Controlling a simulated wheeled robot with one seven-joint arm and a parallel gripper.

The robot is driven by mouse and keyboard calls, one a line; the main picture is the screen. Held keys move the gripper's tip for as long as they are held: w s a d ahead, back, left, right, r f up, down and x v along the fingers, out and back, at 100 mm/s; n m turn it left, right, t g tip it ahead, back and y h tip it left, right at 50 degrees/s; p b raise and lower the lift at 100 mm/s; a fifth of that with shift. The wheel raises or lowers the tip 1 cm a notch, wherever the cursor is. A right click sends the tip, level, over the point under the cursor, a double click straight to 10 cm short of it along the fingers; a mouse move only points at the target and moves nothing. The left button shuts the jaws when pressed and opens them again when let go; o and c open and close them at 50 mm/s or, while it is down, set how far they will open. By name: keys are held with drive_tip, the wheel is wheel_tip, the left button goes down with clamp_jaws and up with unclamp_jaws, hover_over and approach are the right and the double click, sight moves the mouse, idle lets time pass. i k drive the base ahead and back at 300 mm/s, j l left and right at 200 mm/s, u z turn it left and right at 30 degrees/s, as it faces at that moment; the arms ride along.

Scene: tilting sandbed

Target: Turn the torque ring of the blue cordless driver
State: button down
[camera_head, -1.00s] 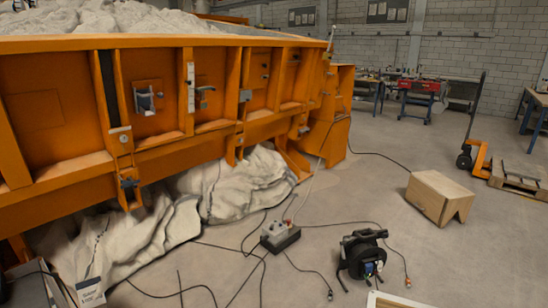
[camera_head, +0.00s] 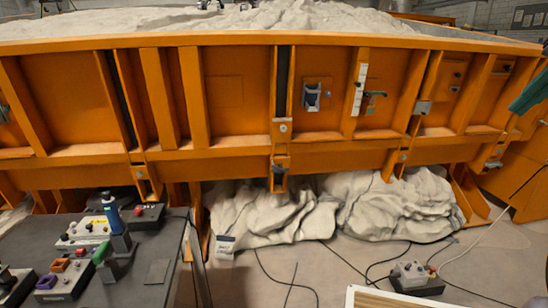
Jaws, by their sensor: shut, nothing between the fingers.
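A slim upright tool with a blue body and a dark top, apparently the blue cordless driver (camera_head: 113,217), stands on the dark worktop (camera_head: 158,271) at the lower left. Its lower end meets a dark grey block that looks like a holder. It is too small to make out the torque ring. My gripper is not in view.
Control boxes stand around the driver: one with a red button (camera_head: 149,212), a white-topped one (camera_head: 87,231), one with orange and purple parts (camera_head: 65,281). A green-handled item (camera_head: 101,252) is close by. The orange sandbed (camera_head: 240,90) spans behind. Cables and a grey box (camera_head: 412,278) lie on the floor.

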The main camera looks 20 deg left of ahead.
sight(107, 196)
drive_tip(key=i+j+u, duration=0.1)
drive_tip(key=i+u, duration=0.15)
drive_tip(key=u, duration=0.2)
drive_tip(key=i+u, duration=0.2)
drive_tip(key=u, duration=0.25)
drive_tip(key=i+l+u, duration=0.1)
drive_tip(key=i+u, duration=0.15)
drive_tip(key=u, duration=0.2)
drive_tip(key=i+l+u, duration=0.15)
drive_tip(key=u, duration=0.3)
drive_tip(key=i+l+u, duration=0.25)
drive_tip(key=u, duration=0.25)
drive_tip(key=i+l+u, duration=0.4)
drive_tip(key=l+u, duration=0.15)
drive_tip(key=i+l+u, duration=0.25)
drive_tip(key=l, duration=0.15)
drive_tip(key=l+u, duration=0.8)
drive_tip(key=l, duration=0.6)
drive_tip(key=l+u, duration=0.1)
drive_tip(key=u, duration=0.65)
